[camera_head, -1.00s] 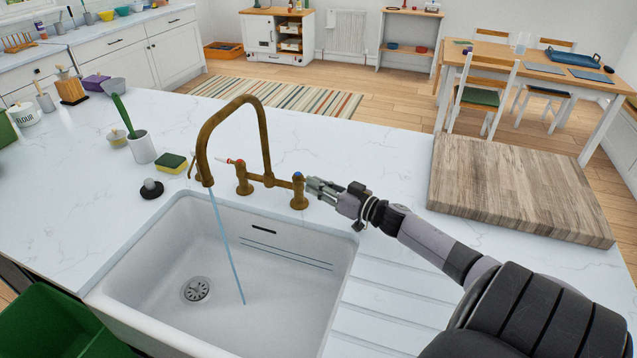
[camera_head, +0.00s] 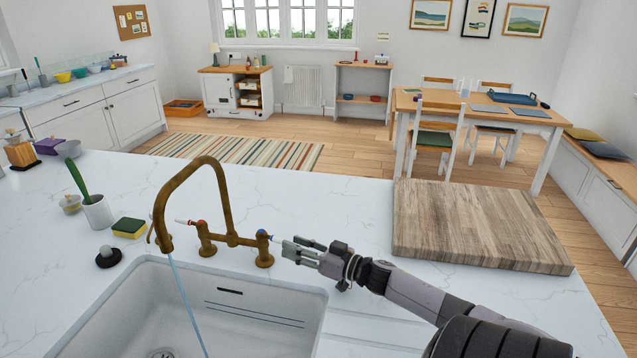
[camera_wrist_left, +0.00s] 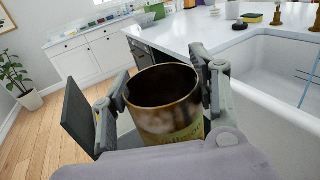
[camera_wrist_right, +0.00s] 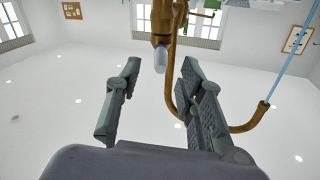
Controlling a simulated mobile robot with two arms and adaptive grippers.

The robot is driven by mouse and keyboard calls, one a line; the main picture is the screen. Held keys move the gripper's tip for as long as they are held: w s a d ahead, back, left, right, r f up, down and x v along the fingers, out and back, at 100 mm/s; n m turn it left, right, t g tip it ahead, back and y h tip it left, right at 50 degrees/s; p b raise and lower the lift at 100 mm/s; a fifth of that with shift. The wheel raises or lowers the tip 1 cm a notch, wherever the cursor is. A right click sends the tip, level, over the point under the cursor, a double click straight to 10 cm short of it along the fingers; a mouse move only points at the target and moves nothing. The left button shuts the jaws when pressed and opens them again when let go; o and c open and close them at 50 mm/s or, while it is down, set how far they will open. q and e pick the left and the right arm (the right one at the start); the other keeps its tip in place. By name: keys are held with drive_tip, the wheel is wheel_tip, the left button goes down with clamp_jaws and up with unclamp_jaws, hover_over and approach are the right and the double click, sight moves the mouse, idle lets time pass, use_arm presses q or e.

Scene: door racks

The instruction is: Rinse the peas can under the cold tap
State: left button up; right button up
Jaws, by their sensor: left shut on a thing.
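My left gripper (camera_wrist_left: 163,85) is shut on the peas can (camera_wrist_left: 165,125), an open can with a brown-stained inside and a yellow-green label. It is held beside the sink, outside the head view. The brass tap (camera_head: 215,200) stands behind the white sink (camera_head: 300,296). A thin stream of water (camera_head: 183,300) runs from its spout. The blue-marked cold tap (camera_head: 263,240) is at the right of the bridge, its pale lever pointing right. My right gripper (camera_head: 293,247) is open just right of that lever, and in the right wrist view the lever tip (camera_wrist_right: 160,58) shows beyond the spread fingers.
A sponge (camera_head: 130,227), a dark round plug (camera_head: 108,256) and a white pot with a green-handled brush (camera_head: 97,212) stand left of the tap. The worktop behind the tap is clear.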

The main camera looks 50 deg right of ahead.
drive_tip(key=s+d, duration=0.1)
drive_tip(key=s, duration=0.6)
drive_tip(key=shift+s+d, duration=0.2)
drive_tip(key=shift+d, duration=0.05)
drive_tip(key=shift+r, duration=0.1)
